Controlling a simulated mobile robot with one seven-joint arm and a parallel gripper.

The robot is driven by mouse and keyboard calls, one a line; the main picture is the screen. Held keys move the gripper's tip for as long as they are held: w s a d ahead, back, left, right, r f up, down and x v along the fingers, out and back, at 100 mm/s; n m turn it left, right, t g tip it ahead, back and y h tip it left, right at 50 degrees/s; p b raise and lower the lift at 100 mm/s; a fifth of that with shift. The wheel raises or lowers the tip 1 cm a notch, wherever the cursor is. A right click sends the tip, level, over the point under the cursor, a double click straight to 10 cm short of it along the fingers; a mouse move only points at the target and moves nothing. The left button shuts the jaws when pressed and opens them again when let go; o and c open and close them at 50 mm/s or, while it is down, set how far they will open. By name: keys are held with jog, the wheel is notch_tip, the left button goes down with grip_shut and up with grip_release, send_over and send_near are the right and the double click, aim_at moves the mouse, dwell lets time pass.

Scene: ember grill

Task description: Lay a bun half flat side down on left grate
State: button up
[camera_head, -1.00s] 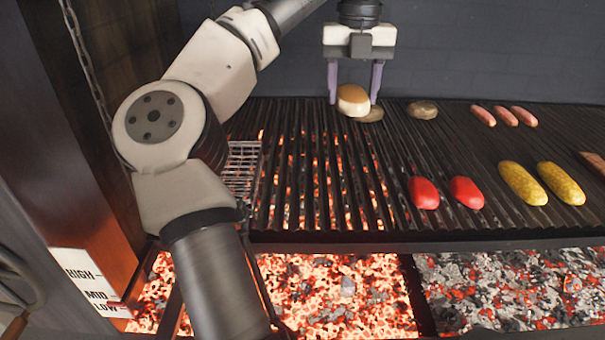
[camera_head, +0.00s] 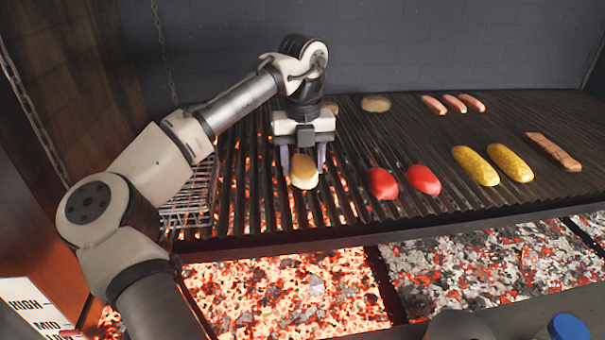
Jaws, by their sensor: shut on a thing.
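My gripper (camera_head: 304,166) points down over the front middle of the left grate (camera_head: 248,205). It is shut on a tan bun half (camera_head: 304,177), which sits between its two purple fingers. The bun half is tilted, with a pale side and a browner side showing. It is low over the bars; I cannot tell whether it touches them. Glowing coals show through the bars of this grate. Two flat brownish rounds lie at the back, one partly hidden behind my gripper (camera_head: 330,107) and one to its right (camera_head: 376,104).
Two red peppers (camera_head: 382,183) lie close to the right of my gripper. Two yellow corn cobs (camera_head: 475,166), several sausages (camera_head: 452,103) and a pinkish-brown strip (camera_head: 553,151) lie farther right. A wire basket (camera_head: 190,198) stands at the left edge. Bars between basket and gripper are bare.

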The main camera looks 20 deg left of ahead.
aim_at(303, 176)
jog(key=shift+f, duration=1.8)
jog(key=o, duration=1)
jog(key=shift+f, duration=0.15)
jog(key=shift+c, duration=0.2)
notch_tip(303, 176, up, 12)
jog(key=shift+r, duration=0.2)
